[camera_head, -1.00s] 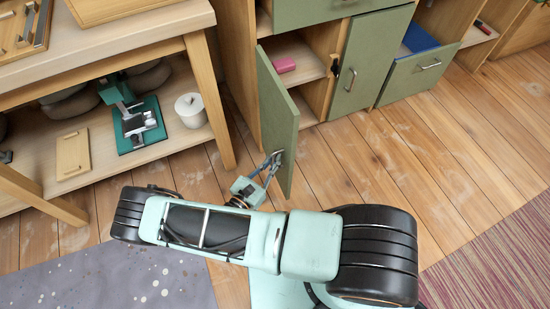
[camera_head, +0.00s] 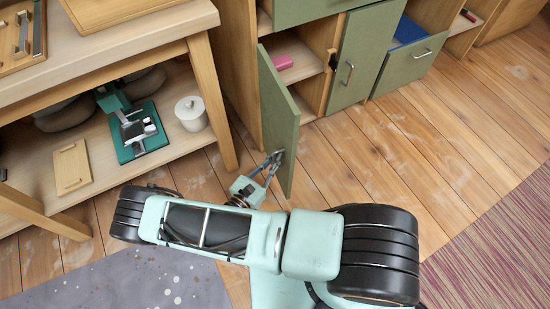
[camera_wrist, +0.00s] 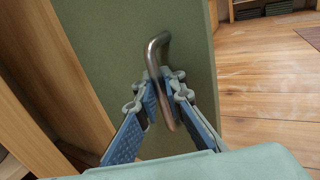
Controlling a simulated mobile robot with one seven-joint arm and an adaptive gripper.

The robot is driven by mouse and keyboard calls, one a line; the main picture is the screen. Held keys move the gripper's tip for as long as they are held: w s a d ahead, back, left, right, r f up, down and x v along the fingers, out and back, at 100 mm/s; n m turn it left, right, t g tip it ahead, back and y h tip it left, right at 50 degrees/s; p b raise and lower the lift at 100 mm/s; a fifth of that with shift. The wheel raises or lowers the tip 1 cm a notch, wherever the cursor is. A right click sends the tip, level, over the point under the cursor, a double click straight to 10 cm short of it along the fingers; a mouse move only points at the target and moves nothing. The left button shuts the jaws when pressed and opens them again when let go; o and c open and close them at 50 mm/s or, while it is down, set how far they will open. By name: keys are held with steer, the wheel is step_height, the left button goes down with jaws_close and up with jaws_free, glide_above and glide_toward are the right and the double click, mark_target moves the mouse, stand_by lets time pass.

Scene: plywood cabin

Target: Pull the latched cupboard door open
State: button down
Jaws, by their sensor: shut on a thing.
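The green cupboard door (camera_head: 277,112) stands swung wide open from the cabinet, hinged at its left side. In the wrist view the door (camera_wrist: 115,55) fills the middle, with a bent metal bar handle (camera_wrist: 157,70) on it. My gripper (camera_wrist: 160,97) is shut on this handle, one finger on each side of it. In the head view my gripper (camera_head: 271,164) meets the door's outer edge low down. Inside the open cupboard (camera_head: 292,65) a shelf holds a pink box (camera_head: 283,62). A dark latch part (camera_head: 333,60) shows at the opening's right side.
A wooden workbench (camera_head: 130,20) stands at left, its lower shelf holding a green-based device (camera_head: 138,130), a white canister (camera_head: 191,113) and a board (camera_head: 71,167). The floor (camera_head: 400,150) right of the open door is clear.

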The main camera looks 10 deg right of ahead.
steer(key=shift+s+d, duration=0.2)
steer(key=shift+s, duration=0.1)
steer(key=c, duration=2.3)
jaws_free()
steer(key=shift+c, duration=0.2)
steer(key=shift+a, duration=0.15)
steer(key=shift+s+a, duration=0.1)
steer(key=shift+a, duration=0.05)
steer(key=v, duration=1.1)
steer(key=shift+s, duration=0.25)
steer(key=shift+a, duration=0.15)
